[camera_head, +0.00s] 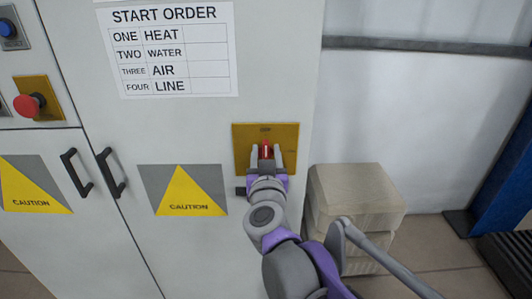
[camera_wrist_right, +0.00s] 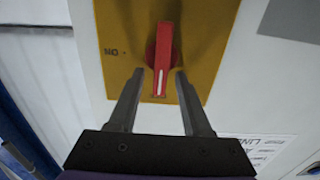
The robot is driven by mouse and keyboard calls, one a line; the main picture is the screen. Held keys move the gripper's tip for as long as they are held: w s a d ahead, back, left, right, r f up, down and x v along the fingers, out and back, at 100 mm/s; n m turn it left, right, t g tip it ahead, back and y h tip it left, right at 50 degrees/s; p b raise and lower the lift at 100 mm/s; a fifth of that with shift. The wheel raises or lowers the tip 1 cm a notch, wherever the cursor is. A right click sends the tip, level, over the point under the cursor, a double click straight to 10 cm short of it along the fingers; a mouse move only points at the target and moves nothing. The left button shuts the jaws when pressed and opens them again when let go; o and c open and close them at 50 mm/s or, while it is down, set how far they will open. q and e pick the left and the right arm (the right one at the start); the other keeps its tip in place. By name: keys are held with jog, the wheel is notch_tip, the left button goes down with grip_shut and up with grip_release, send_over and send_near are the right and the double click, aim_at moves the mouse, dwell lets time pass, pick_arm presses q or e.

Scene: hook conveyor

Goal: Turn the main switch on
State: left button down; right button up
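The main switch is a red rotary handle (camera_wrist_right: 163,45) on a yellow plate (camera_wrist_right: 112,30) on the cabinet front. In the right wrist view its long axis is near vertical, and a white line marks its lower end. Upside-down ON lettering is at the plate's left there. In the head view the red handle (camera_head: 266,150) shows between the fingers of my right gripper (camera_head: 267,157). My right gripper (camera_wrist_right: 158,72) is open, one finger on each side of the handle's lower end, with visible gaps. My left gripper is not in view.
A START ORDER sheet (camera_head: 166,50) is above the plate, and a caution sign (camera_head: 182,190) is to its left. Black door handles (camera_head: 110,172) and a red button (camera_head: 28,105) are further left. Stacked beige blocks (camera_head: 355,190) stand on the floor right of the cabinet.

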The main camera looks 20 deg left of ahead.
grip_shut()
jog(key=shift+d+m, duration=0.1)
jog(key=shift+m, duration=0.3)
jog(key=m, duration=0.4)
jog(key=shift+w+d+p, duration=0.1)
jog(key=shift+d+p, duration=0.2)
jog(key=shift+d, duration=0.05)
jog(key=m, duration=0.4)
jog(key=shift+w+d+f, duration=0.1)
jog(key=shift+d+f, duration=0.2)
jog(key=shift+w+d+f+m+p, duration=0.1)
jog(key=shift+f+m+p, duration=0.15)
jog(key=shift+m, duration=1.25)
jog(key=shift+s+d+f+m+p, duration=0.1)
jog(key=shift+f+m+p, duration=0.15)
jog(key=shift+m, duration=1.25)
jog(key=shift+w+d+f+m+p, duration=0.1)
jog(key=shift+f+m+p, duration=0.15)
jog(key=shift+m, duration=1.25)
